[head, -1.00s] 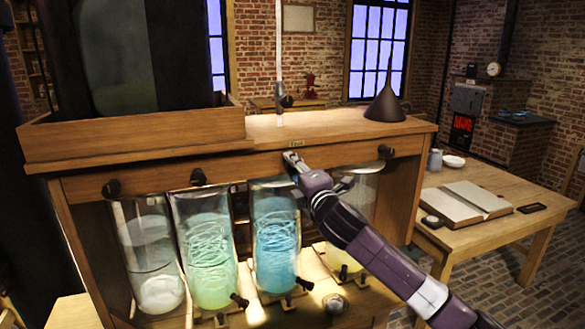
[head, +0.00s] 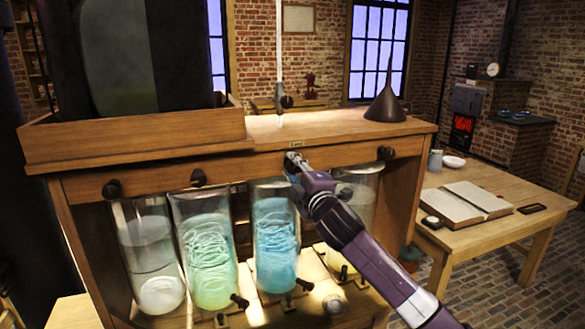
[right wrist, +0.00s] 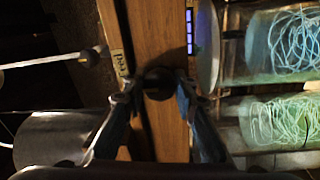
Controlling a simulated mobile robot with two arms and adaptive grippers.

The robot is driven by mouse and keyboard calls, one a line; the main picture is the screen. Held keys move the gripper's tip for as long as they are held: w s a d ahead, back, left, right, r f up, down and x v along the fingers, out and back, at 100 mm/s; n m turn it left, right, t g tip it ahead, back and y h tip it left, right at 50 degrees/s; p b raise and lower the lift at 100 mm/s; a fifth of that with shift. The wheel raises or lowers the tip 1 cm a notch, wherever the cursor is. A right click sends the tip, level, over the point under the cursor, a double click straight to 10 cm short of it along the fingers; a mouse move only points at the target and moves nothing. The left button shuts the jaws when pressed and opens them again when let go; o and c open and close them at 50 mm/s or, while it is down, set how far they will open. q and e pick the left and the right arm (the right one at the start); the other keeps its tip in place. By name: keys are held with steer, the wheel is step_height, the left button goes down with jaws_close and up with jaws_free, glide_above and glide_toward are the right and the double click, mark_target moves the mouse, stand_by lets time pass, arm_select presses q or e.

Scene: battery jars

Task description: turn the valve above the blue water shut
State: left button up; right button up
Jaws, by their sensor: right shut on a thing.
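The valve above the blue water is a dark round knob (right wrist: 158,84) on the wooden front board, seen in the right wrist view between my fingertips. My right gripper (head: 292,161) is shut on it; in the head view the gripper hides most of the knob. The jar of blue water (head: 275,245) stands just below, with pale swirling strands inside; it also shows in the right wrist view (right wrist: 290,45). How far the valve is turned cannot be made out. My left gripper is not in view.
Other dark knobs sit on the board (head: 235,170), two to the left and one (head: 386,153) to the right. A jar of green water (head: 208,250) and a pale jar (head: 152,255) stand left of the blue one. A funnel (head: 385,105) stands on top.

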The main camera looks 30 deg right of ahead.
steer(key=o, duration=1.2)
steer(key=shift+c, duration=0.2)
